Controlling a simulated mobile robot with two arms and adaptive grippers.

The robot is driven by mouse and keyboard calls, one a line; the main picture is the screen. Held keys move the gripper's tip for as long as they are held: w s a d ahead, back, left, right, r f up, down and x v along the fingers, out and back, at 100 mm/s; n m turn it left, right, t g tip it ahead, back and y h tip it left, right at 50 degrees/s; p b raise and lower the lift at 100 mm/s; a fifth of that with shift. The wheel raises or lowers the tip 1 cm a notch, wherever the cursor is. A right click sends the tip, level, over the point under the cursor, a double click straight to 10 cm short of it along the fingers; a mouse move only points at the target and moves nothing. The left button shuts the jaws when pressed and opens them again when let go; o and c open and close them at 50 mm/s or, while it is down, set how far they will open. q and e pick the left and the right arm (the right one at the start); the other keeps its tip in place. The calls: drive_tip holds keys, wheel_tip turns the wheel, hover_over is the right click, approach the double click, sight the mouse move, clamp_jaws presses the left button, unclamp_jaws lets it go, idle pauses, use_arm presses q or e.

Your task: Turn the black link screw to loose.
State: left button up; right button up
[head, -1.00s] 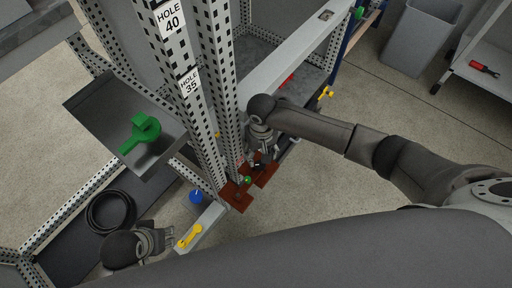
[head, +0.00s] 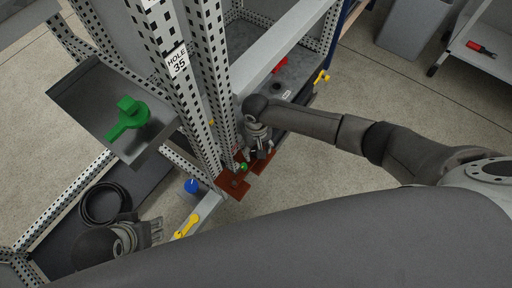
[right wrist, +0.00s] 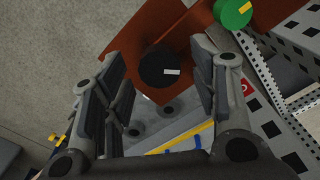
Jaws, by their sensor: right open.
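The black link screw (right wrist: 158,68) is a round black knob with a white mark, on a red-brown plate (right wrist: 160,32) in the right wrist view. My right gripper (right wrist: 161,55) is open, with one finger on each side of the screw in the picture; I cannot tell whether they touch it. In the head view my right gripper (head: 262,153) is low by the red-brown plates (head: 233,187) and the black screw cannot be made out there. My left gripper (head: 155,232) is at the lower left, away from the plates; its opening is unclear.
A green knob (right wrist: 233,12) sits beside the black screw. Perforated posts (head: 205,95) rise close to my right gripper. A yellow handle (head: 187,226), a blue knob (head: 191,186) and a grey tray with a green handle (head: 127,118) are on the left. Open floor (head: 345,165) lies right.

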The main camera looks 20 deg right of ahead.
drive_tip(key=c, duration=1)
use_arm(q)
drive_tip(key=shift+r, duration=0.15)
use_arm(e)
drive_tip(key=shift+r, duration=0.1)
drive_tip(key=shift+r+n+p, duration=0.1)
drive_tip(key=shift+n+p, duration=0.5)
drive_tip(key=shift+p, duration=0.15)
drive_tip(key=n+p, duration=0.2)
drive_tip(key=n, duration=0.1)
drive_tip(key=shift+p, duration=0.3)
drive_tip(key=n+p, duration=0.1)
drive_tip(key=n, duration=0.2)
drive_tip(key=shift+a+n+p, duration=0.1)
drive_tip(key=shift+n+p, duration=0.2)
drive_tip(key=shift+p, duration=0.05)
use_arm(q)
wheel_tip(320, 180, down, 16)
drive_tip(key=g, duration=0.1)
drive_tip(key=shift+d+f+p, duration=0.15)
drive_tip(key=shift+f+p, duration=0.1)
drive_tip(key=shift+p, duration=0.05)
use_arm(e)
drive_tip(key=shift+n, duration=0.9)
